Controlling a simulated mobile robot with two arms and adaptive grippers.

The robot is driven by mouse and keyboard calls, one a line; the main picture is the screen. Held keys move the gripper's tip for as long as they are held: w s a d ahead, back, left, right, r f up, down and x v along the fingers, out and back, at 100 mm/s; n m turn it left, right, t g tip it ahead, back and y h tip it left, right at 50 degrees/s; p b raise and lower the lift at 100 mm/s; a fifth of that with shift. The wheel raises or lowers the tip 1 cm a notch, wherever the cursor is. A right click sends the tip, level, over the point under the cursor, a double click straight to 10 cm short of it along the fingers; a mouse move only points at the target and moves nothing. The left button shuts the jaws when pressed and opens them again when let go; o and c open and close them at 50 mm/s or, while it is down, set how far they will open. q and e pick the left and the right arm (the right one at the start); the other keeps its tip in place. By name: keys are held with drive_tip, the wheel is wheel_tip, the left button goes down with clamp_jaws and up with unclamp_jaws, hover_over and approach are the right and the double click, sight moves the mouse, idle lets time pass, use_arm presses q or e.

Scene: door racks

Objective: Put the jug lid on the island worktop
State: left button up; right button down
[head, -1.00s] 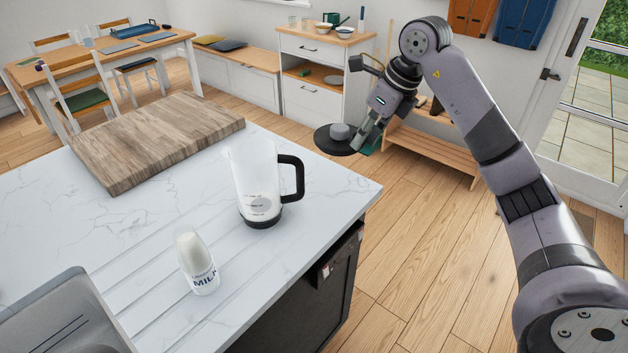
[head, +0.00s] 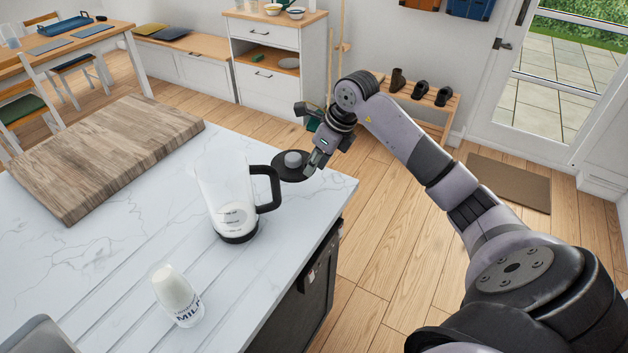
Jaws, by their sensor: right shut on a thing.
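The jug lid (head: 290,166) is a dark round disc with a grey knob on top. My right gripper (head: 312,168) is shut on it at its right side and holds it roughly level near the worktop's far right edge. Whether the lid touches the worktop cannot be told. The island worktop (head: 110,240) is white and marbled. A clear jug (head: 222,190) with a black handle and base stands upright on it, open at the top, just left of the lid. My left gripper is not in view.
A milk bottle (head: 178,296) stands on the worktop's front part. A thick wooden board (head: 105,150) lies at the back left. A grey edge shows at the bottom left corner. The worktop's middle left is clear. A shoe rack (head: 428,100) stands beyond.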

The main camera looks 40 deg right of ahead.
wheel_tip(320, 180, down, 3)
drive_tip(key=shift+w+r, duration=0.1)
drive_tip(key=shift+r, duration=0.1)
drive_tip(key=shift+f+p, duration=0.3)
drive_tip(key=shift+f, duration=0.2)
wheel_tip(320, 180, down, 4)
drive_tip(key=shift+r+p, duration=0.1)
drive_tip(key=shift+p, duration=0.35)
drive_tip(key=c, duration=1.3)
unclamp_jaws()
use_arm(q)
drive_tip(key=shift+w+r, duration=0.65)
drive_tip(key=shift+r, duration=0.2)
